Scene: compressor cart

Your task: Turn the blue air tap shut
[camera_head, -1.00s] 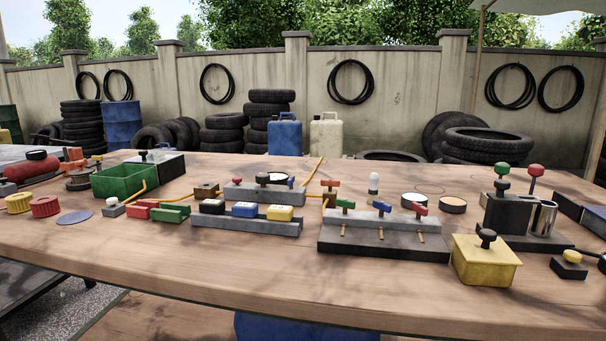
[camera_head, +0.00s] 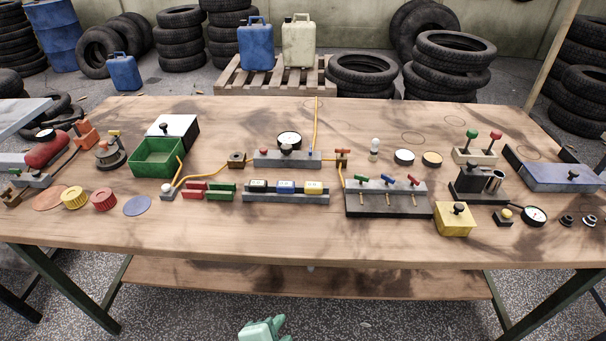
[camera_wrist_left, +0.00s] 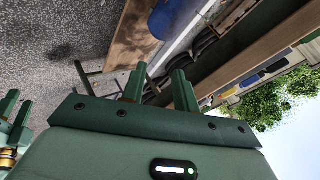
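The blue air tap (camera_head: 387,180) is the middle one of three taps on a grey block with a dark base (camera_head: 375,211), right of the table's middle. A green tap (camera_head: 362,182) is on its left and a red tap (camera_head: 413,181) on its right. The blue handle looks slanted; its exact setting is too small to tell. My left gripper (camera_head: 266,326) is low in front of the table, far from the taps. In the left wrist view its fingers (camera_wrist_left: 158,88) are apart and empty. Green parts at that view's left edge may be my right gripper; their state is unclear.
A yellow box (camera_head: 453,221) with a black knob stands right of the tap block. A grey rail (camera_head: 285,196) with coloured blocks stands on its left. The table's front strip is mostly clear.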

